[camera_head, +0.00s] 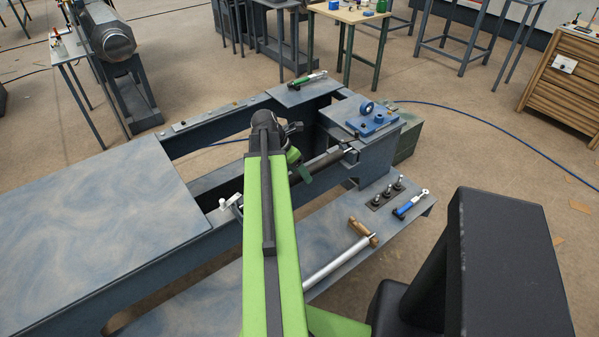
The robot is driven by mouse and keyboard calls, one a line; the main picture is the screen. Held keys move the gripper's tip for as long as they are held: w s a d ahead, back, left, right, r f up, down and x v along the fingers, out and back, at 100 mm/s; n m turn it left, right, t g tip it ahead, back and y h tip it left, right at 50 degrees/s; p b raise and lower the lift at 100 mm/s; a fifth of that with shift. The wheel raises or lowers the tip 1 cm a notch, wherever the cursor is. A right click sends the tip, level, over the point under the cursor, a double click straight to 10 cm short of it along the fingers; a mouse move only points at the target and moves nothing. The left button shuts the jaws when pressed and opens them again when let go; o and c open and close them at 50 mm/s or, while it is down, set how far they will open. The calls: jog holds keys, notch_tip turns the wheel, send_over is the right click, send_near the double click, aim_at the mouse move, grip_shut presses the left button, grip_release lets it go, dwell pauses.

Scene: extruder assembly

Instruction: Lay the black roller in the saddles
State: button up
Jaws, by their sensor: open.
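The black roller (325,163) lies across the opening in the blue-grey machine frame. Its right end reaches a bracket with a pale metal shaft end (349,151) by the frame's right side. A light metal piece (230,203) shows near the left end of its line, and my green arm hides the roller's middle and left part. I cannot tell whether both ends rest in the saddles. My gripper (300,168) is open, just above or beside the roller, partly hidden by my own wrist. No thing is visible in its jaws.
A blue bearing block (374,122) stands on the frame's right end. A blue-handled tool (410,204) and upright pins (386,192) are nearby. The left tabletop (90,225) is bare.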

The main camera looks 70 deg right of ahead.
jog(key=p+v, duration=1.5)
jog(key=v, duration=0.2)
jog(key=shift+w+r+p, duration=0.2)
jog(key=shift+p, duration=0.15)
